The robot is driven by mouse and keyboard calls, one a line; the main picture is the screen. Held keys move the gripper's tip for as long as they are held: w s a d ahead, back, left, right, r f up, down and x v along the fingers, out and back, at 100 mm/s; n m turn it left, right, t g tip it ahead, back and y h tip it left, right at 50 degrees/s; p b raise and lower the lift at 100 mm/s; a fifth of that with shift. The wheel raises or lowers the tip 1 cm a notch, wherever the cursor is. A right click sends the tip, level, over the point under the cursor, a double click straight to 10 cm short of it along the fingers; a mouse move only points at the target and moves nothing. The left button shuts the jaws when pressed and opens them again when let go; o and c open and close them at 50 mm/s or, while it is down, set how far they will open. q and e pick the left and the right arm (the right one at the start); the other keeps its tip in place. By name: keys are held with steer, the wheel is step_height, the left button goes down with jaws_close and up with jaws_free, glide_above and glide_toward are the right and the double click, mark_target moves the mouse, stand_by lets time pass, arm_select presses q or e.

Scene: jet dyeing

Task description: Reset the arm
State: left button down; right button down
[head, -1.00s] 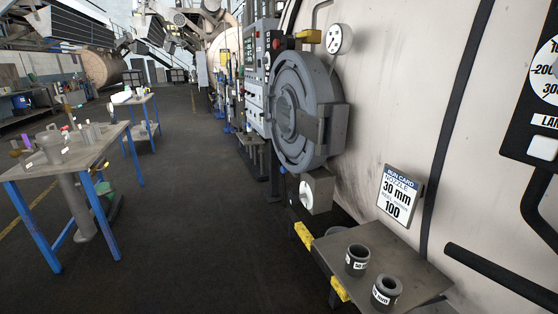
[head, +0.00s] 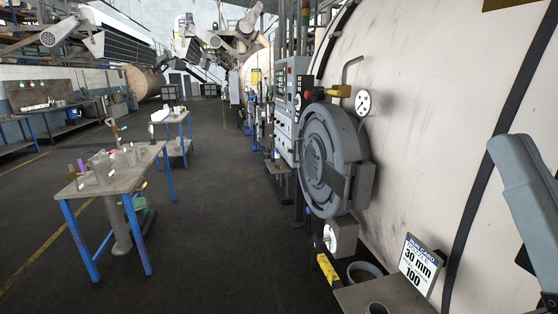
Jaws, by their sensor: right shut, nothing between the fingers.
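My right gripper (head: 548,298) is only partly in view at the lower right edge, below a large grey part of my right arm. It is shut with nothing held. Its fingertips are cut off or hard to make out. It is in front of the pale machine wall, to the right of the run card (head: 417,265) that reads 30 mm and 100. My left gripper does not show.
The round grey machine door (head: 335,160) is shut. A shelf (head: 350,297) with a dark cup-like nozzle (head: 377,308) stands at the bottom. A blue-legged table (head: 125,180) with several items is at left. The dark aisle floor between is clear.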

step_height(320, 180, up, 38)
steer(key=p, duration=3.6)
steer(key=shift+r, duration=0.15)
steer(key=shift+d+h, duration=0.1)
steer(key=shift+h, duration=0.2)
